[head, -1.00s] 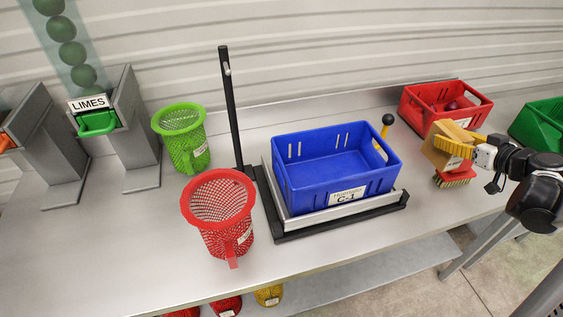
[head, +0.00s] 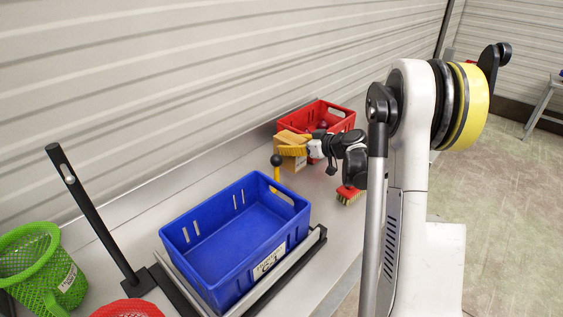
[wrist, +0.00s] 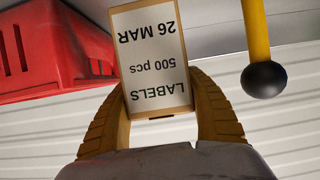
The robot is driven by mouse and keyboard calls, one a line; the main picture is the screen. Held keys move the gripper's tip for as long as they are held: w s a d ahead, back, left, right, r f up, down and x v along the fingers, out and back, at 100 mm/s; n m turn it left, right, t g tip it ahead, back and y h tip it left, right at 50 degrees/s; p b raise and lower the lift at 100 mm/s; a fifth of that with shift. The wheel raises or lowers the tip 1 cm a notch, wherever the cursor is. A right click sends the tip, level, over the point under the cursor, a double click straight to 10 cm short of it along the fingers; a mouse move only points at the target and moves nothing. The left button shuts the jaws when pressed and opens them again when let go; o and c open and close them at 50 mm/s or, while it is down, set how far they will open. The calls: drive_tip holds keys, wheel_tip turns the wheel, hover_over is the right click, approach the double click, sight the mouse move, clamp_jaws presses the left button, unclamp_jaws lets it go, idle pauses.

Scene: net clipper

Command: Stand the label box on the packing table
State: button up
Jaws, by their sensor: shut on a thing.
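The label box (head: 296,163) is a small brown box with a white label, held by my gripper (head: 293,147) near the back of the grey packing table (head: 215,165). In the wrist view my gripper (wrist: 163,118) has both yellow fingers closed on the sides of the label box (wrist: 152,52). Its print, "LABELS 500 pcs 26 MAR", is upside down there, as is the whole scene, so the box looks upright. I cannot tell whether its bottom touches the table.
A red crate (head: 341,126) stands just behind the box. A yellow post with a black ball (head: 277,161) is close on its left. A blue crate (head: 235,235) sits on a scale nearer. A red brush (head: 349,195) lies to the right. A green basket (head: 45,270) is far left.

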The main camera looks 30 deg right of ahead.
drive_tip(key=w+f, duration=0.2)
drive_tip(key=w, duration=0.1)
drive_tip(key=shift+w+a+b, duration=0.15)
drive_tip(key=shift+w+b, duration=0.15)
drive_tip(key=shift+b, duration=0.05)
wheel_tip(320, 180, down, 4)
drive_tip(key=shift+f+b, duration=0.1)
drive_tip(key=shift+b, duration=0.9)
drive_tip(key=o, duration=1.4)
